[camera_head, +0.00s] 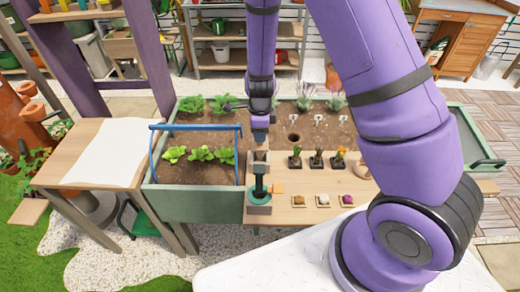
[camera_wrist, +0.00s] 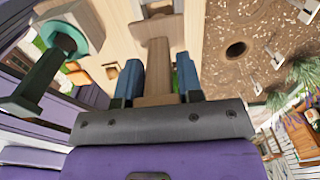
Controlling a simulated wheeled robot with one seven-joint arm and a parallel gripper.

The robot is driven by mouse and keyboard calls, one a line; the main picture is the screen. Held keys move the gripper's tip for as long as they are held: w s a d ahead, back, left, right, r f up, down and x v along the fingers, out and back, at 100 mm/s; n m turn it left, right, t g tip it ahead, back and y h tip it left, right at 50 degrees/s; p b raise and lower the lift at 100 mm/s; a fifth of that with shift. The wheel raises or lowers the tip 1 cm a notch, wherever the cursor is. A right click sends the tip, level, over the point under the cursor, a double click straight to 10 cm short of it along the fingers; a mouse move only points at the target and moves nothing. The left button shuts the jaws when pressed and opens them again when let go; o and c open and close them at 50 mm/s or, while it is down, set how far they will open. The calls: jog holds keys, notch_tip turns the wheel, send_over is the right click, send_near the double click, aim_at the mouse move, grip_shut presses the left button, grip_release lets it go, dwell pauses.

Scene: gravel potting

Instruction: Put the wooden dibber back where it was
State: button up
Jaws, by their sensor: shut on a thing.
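The wooden dibber (camera_wrist: 157,60) is pale wood and sits between the two blue fingers of my gripper (camera_wrist: 158,82) in the wrist view. In the head view my gripper (camera_head: 260,135) is over the front edge of the planter, with the wooden piece (camera_head: 260,156) below it. A dark green tool with a teal collar (camera_head: 259,192) stands in a grey holder on the wooden shelf, just in front; it also shows at the left of the wrist view (camera_wrist: 45,75). I cannot tell whether the dibber's lower end touches anything.
The green planter (camera_head: 195,205) holds soil, leafy plants and a round hole (camera_head: 293,137). Small potted flowers (camera_head: 316,160) and several colored samples (camera_head: 323,201) line the shelf. A blue hoop handle (camera_head: 197,127) rises left of my gripper.

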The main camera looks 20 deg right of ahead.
aim_at(260, 145)
jog(key=shift+f, duration=2.85)
jog(key=shift+f, duration=0.1)
jog(key=o, duration=0.9)
jog(key=shift+c, duration=0.2)
